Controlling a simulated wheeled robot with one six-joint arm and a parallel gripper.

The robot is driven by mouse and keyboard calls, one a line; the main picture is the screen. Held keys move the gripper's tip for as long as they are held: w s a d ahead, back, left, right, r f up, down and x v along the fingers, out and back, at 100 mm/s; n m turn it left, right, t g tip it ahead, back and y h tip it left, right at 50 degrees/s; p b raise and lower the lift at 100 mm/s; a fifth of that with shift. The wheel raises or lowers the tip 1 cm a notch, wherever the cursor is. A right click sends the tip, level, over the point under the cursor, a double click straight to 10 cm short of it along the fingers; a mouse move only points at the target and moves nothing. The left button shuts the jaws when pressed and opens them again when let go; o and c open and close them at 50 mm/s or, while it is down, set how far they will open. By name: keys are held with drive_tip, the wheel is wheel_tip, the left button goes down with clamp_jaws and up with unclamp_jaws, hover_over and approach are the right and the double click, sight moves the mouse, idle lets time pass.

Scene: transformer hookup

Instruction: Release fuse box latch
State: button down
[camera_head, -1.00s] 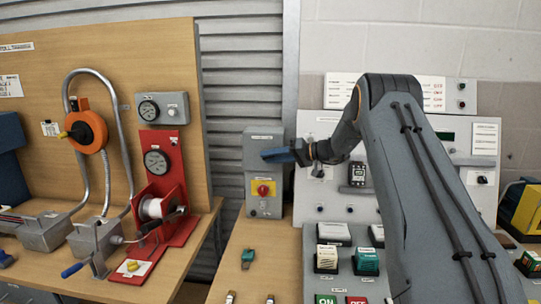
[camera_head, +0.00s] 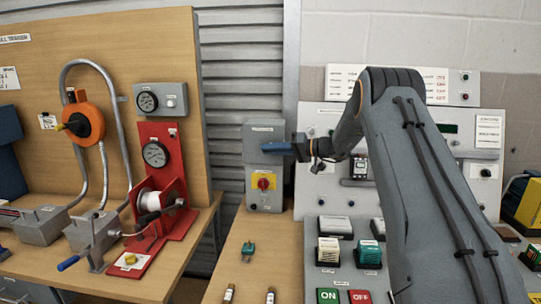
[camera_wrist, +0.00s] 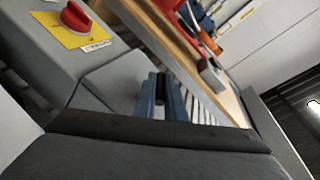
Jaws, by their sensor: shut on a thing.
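The grey fuse box (camera_head: 264,183) stands against the shutter at the middle of the head view, with a red knob (camera_head: 263,184) on a yellow plate. The box and knob also show at the upper left of the wrist view, the red knob (camera_wrist: 76,17) on its yellow plate. My gripper (camera_head: 275,147), with blue fingers, reaches in from the right to the box's upper front. In the wrist view my gripper (camera_wrist: 160,88) is shut on a small dark piece, the latch (camera_wrist: 160,80), between its fingers. In the head view the fingers hide the latch.
A grey control panel (camera_head: 325,185) stands right of the box, behind my arm. Small plugs (camera_head: 248,250) lie on the bench in front. A wooden board (camera_head: 155,60) with an orange reel and red winch stands at the left.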

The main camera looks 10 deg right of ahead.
drive_tip(key=shift+f+m+t+y+b, duration=0.25)
drive_tip(key=shift+t+y+b, duration=0.75)
drive_tip(key=shift+b, duration=2.2)
drive_tip(key=shift+y, duration=0.4)
drive_tip(key=shift+r+b, duration=0.2)
drive_tip(key=shift+b, duration=0.25)
drive_tip(key=c, duration=1.8)
unclamp_jaws()
drive_tip(key=shift+d, duration=0.1)
drive_tip(key=b+v, duration=0.2)
drive_tip(key=v, duration=0.5)
drive_tip(key=shift+s+d+f, duration=0.1)
drive_tip(key=shift+s+d, duration=0.1)
drive_tip(key=shift+d, duration=0.05)
